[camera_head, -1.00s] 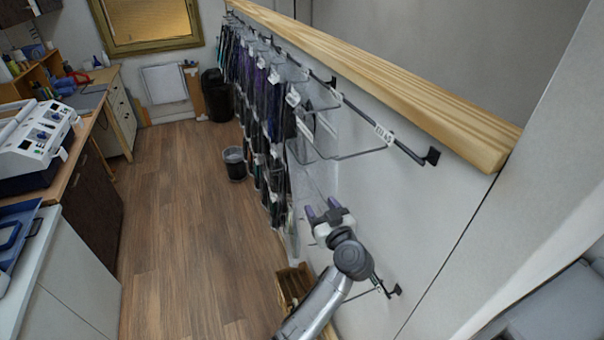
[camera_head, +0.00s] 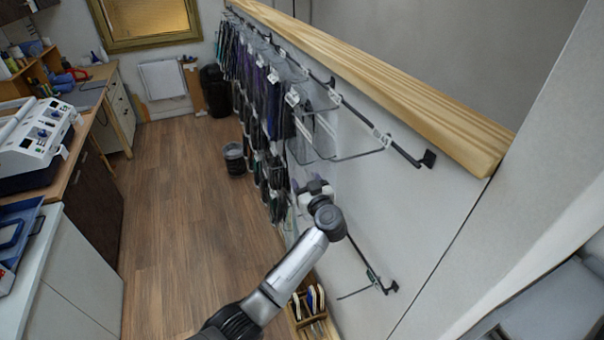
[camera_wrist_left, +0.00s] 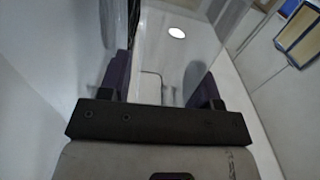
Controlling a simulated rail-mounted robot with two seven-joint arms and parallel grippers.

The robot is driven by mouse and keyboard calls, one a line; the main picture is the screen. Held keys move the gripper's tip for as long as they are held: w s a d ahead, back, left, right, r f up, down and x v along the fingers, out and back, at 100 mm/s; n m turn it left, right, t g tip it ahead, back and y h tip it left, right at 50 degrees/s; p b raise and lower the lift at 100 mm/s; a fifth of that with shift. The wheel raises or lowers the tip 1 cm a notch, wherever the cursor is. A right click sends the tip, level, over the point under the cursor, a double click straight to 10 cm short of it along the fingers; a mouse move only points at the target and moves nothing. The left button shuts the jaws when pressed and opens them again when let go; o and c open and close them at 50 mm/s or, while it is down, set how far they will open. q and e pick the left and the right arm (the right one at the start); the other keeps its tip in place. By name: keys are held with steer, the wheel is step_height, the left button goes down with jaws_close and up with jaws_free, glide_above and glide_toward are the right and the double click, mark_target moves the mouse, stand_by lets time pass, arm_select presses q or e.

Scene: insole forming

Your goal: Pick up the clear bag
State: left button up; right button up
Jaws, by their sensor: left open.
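My left gripper (camera_head: 313,188) is stretched toward the lower hanging rack on the wall, its fingers pointing away from the head camera. In the left wrist view its two dark purple fingers (camera_wrist_left: 163,78) stand apart. A clear bag (camera_wrist_left: 172,55), see-through with a bright oval spot near its top, spans the space ahead of and between the fingers. I cannot tell whether the fingers touch it. In the head view the gripper largely hides this bag. Other clear bags (camera_head: 322,132) hang on the upper hooks. My right gripper is not in view.
A wall rail with hooks carries rows of dark and purple bagged items (camera_head: 262,95). A lower hook (camera_head: 372,278) sticks out right of my arm. A wooden box (camera_head: 312,325) with insoles stands below. A bin (camera_head: 234,158) stands on the open wooden floor (camera_head: 185,230).

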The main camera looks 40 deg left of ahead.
arm_select(q)
steer(key=shift+a, duration=0.2)
steer(key=shift+c, duration=0.2)
steer(key=c, duration=0.6)
steer(key=shift+r, duration=0.1)
steer(key=shift+c, duration=0.2)
